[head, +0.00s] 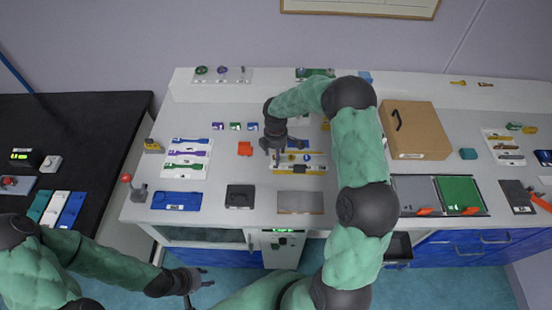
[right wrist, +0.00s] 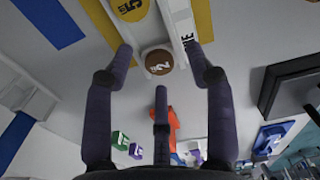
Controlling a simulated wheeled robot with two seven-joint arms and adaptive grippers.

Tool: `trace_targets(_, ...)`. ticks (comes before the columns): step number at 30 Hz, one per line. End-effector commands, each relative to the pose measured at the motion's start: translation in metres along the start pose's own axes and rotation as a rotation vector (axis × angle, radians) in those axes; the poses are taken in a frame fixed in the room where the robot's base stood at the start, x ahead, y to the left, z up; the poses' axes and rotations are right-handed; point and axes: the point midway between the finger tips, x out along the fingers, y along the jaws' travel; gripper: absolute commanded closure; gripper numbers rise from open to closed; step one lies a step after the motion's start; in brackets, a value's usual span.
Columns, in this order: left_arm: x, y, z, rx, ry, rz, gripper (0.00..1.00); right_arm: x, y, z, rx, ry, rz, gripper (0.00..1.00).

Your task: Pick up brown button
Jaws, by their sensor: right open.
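The brown button (right wrist: 158,61), a small round piece with white marking on its top, shows in the right wrist view at the upper middle. It lies between two white strips, beside a yellow piece (right wrist: 130,8). My right gripper (right wrist: 160,75) is open, its dark fingers spread around the button in that view, with nothing held. In the head view my right gripper (head: 276,158) points down at the left end of the white rack (head: 300,170) on the bench, and I cannot make out the button there. My left gripper (head: 190,282) is low in front of the bench, apparently open and empty.
An orange-red piece (head: 245,149) lies just left of my right gripper. Small green, purple and blue boxes (head: 236,126) stand behind it. A cardboard box (head: 415,130) stands to the right, past my right arm. A grey plate (head: 300,202) lies at the front.

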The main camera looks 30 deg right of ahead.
Motion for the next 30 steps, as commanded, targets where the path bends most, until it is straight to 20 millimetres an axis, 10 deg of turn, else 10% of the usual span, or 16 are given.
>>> trace_targets(8,0.0006,-0.0002,0.0,0.0,0.0,0.0,0.6,0.005,0.0005,0.0004,0.001,0.0,0.001,0.45)
trace_targets(13,0.0006,-0.0002,-0.0001,0.0,0.0,0.0,0.6,0.0053,0.0001,0.0002,0.001,0.0,0.0,0.86)
trace_targets(30,-0.0013,0.0004,0.0,0.0,0.0,0.0,0.6,-0.0028,-0.0006,-0.0001,0.0,0.0,-0.001,0.86)
